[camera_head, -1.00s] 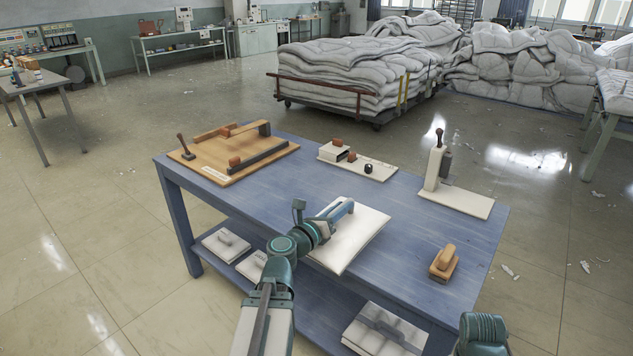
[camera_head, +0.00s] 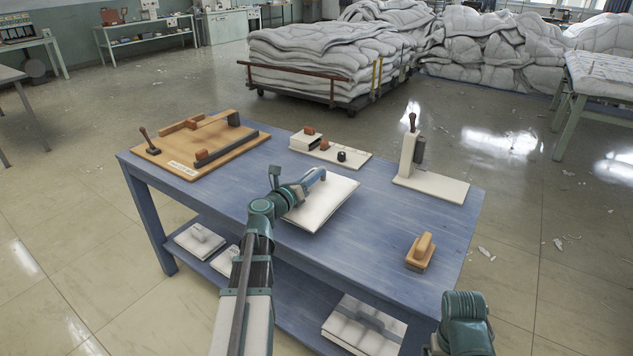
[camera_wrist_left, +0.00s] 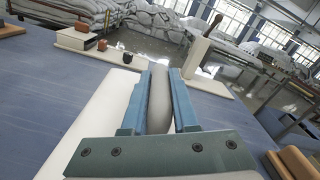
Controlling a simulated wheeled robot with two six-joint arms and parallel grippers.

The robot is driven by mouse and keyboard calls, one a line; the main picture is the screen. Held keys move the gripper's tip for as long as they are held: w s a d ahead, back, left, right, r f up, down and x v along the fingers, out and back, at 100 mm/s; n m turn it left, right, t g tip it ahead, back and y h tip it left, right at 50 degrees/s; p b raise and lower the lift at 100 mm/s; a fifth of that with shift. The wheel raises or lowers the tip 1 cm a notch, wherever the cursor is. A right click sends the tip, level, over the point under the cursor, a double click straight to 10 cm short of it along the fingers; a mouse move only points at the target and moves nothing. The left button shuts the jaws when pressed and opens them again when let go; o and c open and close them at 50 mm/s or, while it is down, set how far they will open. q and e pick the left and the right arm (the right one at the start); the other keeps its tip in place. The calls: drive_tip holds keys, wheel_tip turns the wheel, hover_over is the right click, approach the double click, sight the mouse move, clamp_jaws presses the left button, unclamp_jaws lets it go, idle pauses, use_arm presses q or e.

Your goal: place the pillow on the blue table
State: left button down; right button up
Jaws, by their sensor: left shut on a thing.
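The pillow (camera_head: 328,203), white and flat like a pad, is over the middle of the blue table (camera_head: 350,258). I cannot tell whether its underside touches the tabletop. My left gripper (camera_head: 318,178) is shut on the pillow and partly covers it. In the left wrist view a pale fold of the pillow is between the blue fingers (camera_wrist_left: 160,92), and the pillow spreads out to the left of them. A teal part of my right arm shows at the lower right, but its gripper is out of view.
A wooden board with bars (camera_head: 215,155) is at the table's back left. A cream block base (camera_head: 355,158) and a lever stand (camera_head: 440,187) are at the back. A wooden-handled block (camera_head: 420,253) is at the right. White packs (camera_head: 365,325) lie on the lower shelf.

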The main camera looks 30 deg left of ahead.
use_arm(q)
drive_tip(key=shift+w+a+f, duration=0.1)
drive_tip(key=shift+w+a, duration=0.25)
drive_tip(key=shift+w, duration=0.25)
drive_tip(key=shift+w+a+f, duration=0.1)
drive_tip(key=shift+w+a, duration=0.25)
drive_tip(key=shift+w, duration=0.25)
wheel_tip(320, 180, down, 3)
drive_tip(key=b, duration=0.3)
drive_tip(key=shift+d, duration=0.1)
drive_tip(key=shift+f+b, duration=0.25)
drive_tip(key=shift+b, duration=0.15)
drive_tip(key=shift+s, duration=0.1)
drive_tip(key=shift+f, duration=0.1)
drive_tip(key=c, duration=0.7)
unclamp_jaws()
drive_tip(key=shift+r, duration=0.25)
drive_tip(key=s, duration=0.8)
drive_tip(key=s+a, duration=0.1)
drive_tip(key=s, duration=0.3)
